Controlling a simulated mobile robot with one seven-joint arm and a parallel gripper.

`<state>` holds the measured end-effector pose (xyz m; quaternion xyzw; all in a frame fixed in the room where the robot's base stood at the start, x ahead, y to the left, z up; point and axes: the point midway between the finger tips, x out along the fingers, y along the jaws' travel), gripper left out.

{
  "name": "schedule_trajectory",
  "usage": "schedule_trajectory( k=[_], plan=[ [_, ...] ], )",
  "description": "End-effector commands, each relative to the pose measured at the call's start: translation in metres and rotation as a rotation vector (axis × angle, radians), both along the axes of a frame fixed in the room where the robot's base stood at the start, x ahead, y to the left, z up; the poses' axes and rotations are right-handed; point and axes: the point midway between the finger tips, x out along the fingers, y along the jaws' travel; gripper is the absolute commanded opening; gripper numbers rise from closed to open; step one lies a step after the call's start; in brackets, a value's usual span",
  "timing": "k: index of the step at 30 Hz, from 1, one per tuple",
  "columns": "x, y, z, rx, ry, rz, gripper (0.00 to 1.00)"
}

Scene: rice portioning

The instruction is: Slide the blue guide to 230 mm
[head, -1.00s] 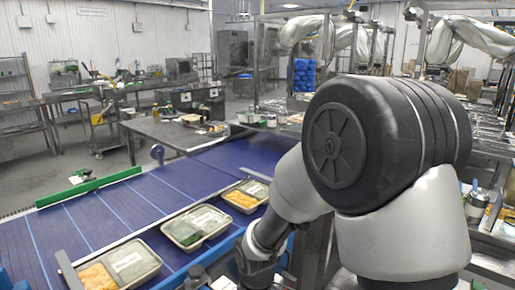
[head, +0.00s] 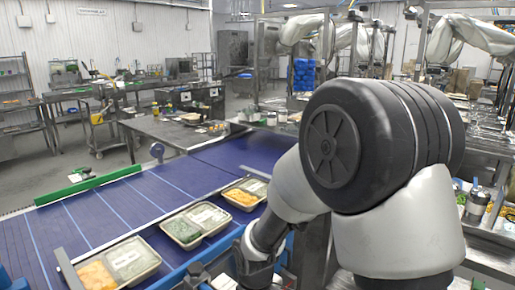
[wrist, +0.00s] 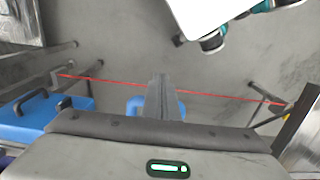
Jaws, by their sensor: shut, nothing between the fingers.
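My gripper (wrist: 160,97) shows in the wrist view with its two fingers shut together and nothing between them. In that view a blue block with a dark handle (wrist: 48,115) is at the left, apart from the fingers. A smaller blue piece (wrist: 135,106) shows partly behind the fingers. I cannot tell which blue part is the guide, and no millimetre scale is readable. In the head view my arm covers the right middle, and my fingertips are not visible. A blue rail (head: 190,262) runs along the near edge of the conveyor.
The blue conveyor belt (head: 60,228) carries several food trays (head: 118,263) near its front edge. A green guide bar (head: 85,186) runs along its far side. A steel table (head: 165,131) stands behind. In the wrist view a thin red line (wrist: 215,95) crosses the grey floor.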

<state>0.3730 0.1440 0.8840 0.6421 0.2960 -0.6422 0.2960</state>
Motion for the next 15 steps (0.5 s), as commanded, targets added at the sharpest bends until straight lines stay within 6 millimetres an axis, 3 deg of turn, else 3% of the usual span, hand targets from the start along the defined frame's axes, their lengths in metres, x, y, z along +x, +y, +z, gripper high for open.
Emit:
schedule_trajectory(
  k=[15],
  plan=[
    [0.0039, 0.005, -0.0002, 0.0, 0.0, 0.001, 0.0]
  ],
)
